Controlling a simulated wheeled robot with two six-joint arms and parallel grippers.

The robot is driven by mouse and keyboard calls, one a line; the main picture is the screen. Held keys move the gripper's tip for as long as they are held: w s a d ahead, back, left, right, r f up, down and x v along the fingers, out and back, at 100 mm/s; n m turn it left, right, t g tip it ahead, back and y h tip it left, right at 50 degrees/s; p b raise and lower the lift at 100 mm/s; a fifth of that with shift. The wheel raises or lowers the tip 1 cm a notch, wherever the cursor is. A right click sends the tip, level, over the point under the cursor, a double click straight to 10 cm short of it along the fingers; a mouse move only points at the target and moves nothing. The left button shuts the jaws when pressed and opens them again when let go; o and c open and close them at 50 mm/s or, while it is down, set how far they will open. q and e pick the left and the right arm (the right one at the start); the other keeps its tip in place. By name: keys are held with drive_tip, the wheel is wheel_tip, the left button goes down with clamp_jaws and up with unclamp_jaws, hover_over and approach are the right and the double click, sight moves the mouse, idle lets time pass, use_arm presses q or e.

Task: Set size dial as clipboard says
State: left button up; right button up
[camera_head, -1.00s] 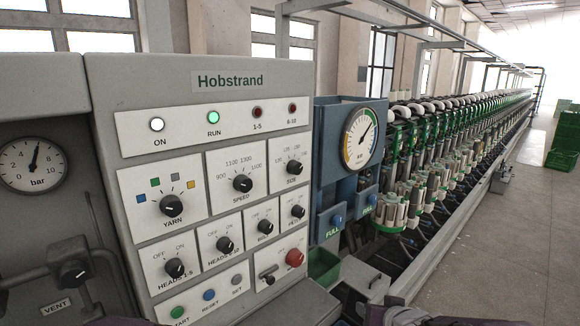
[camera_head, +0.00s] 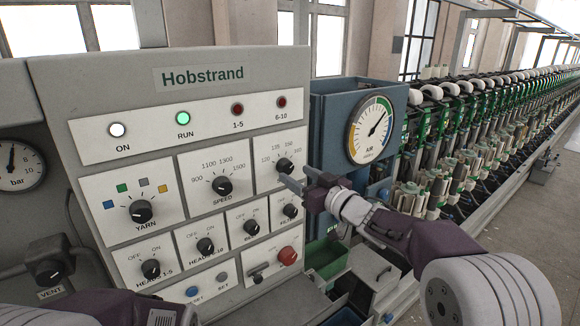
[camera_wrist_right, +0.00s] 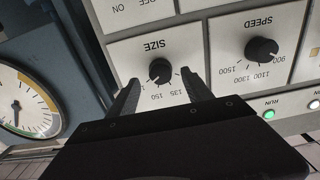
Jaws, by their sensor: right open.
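The SIZE dial (camera_head: 285,166) is a black knob on a white plate at the upper right of the Hobstrand panel. It also shows in the right wrist view (camera_wrist_right: 161,71), upside down, with 135 and 150 legible on its scale. Its exact pointer setting is too small to tell. My right gripper (camera_head: 297,180) is open and empty in front of the panel, just below and right of the dial. In the wrist view its two fingers lie on either side of the knob, and contact cannot be told. My left arm shows at the bottom left, its gripper out of frame. No clipboard shows.
The SPEED dial (camera_head: 222,186) and YARN dial (camera_head: 140,211) sit left of SIZE. Smaller switches and a red button (camera_head: 288,255) are below. The blue unit with the AIR gauge (camera_head: 370,129) stands right of the panel. The ON and RUN lamps are lit.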

sight(289, 170)
drive_tip(key=x, duration=0.3)
drive_tip(key=shift+w+d+p, duration=0.1)
drive_tip(key=shift+w+p, duration=0.15)
drive_tip(key=shift+p, duration=0.15)
drive_tip(key=shift+w+a, duration=0.25)
drive_tip(key=shift+a, duration=0.25)
drive_tip(key=shift+s, duration=0.1)
drive_tip(key=shift+d, duration=0.15)
drive_tip(key=c, duration=0.8)
clamp_jaws()
